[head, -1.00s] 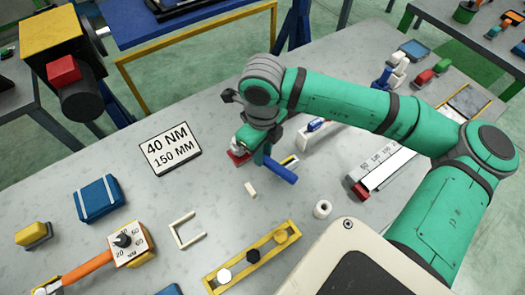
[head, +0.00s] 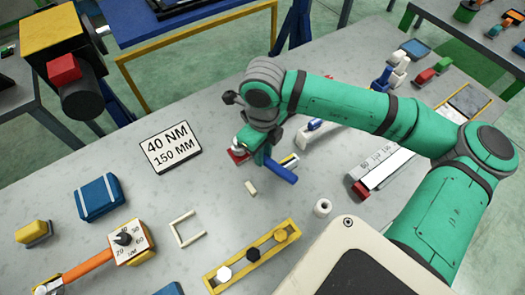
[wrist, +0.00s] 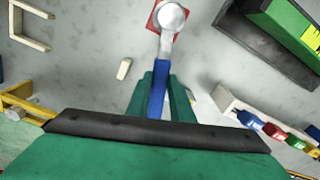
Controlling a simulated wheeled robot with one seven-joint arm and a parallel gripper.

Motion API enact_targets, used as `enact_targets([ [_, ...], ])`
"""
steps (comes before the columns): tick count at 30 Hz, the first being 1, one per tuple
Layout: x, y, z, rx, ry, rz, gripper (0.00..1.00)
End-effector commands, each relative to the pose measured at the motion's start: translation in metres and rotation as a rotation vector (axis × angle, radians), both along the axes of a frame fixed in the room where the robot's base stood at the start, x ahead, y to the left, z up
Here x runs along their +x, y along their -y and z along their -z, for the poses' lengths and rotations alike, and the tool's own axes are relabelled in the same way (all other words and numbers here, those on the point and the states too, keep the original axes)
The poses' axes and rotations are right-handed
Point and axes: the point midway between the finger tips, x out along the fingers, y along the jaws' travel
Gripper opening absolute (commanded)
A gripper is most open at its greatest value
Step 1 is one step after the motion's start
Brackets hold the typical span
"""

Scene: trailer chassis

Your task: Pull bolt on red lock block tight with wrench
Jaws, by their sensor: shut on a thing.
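The wrench has a blue handle (head: 280,172) and a silver ring-like head (wrist: 172,17). My gripper (wrist: 162,88) is shut on the blue handle, with a green finger on each side of it. The wrench head lies over the red lock block (wrist: 155,22), which also shows in the head view (head: 238,156) just left of my gripper (head: 263,155). The head covers the bolt, so I cannot see how it is seated.
A card (head: 170,151) reads 40 NM, 150 MM. An orange torque tool (head: 90,268), a blue box (head: 99,197), a white U-shaped piece (head: 187,229) and a yellow bolt rack (head: 252,255) lie nearby. A long scale (head: 383,165) lies to the right.

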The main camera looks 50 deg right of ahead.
Motion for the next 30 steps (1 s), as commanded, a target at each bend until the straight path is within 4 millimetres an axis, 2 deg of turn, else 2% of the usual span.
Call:
enact_targets([
  [24,0.0013,-0.0013,0.0047,-0.001,0.001,-0.004,0.0],
  [25,0.0013,-0.0012,0.0047,-0.001,0.001,-0.004,0.15],
  [27,0.0012,-0.0011,0.0047,-0.001,0.001,-0.004,0.0],
  [30,0.0008,-0.001,0.0047,-0.001,0.001,-0.002,0.0],
])
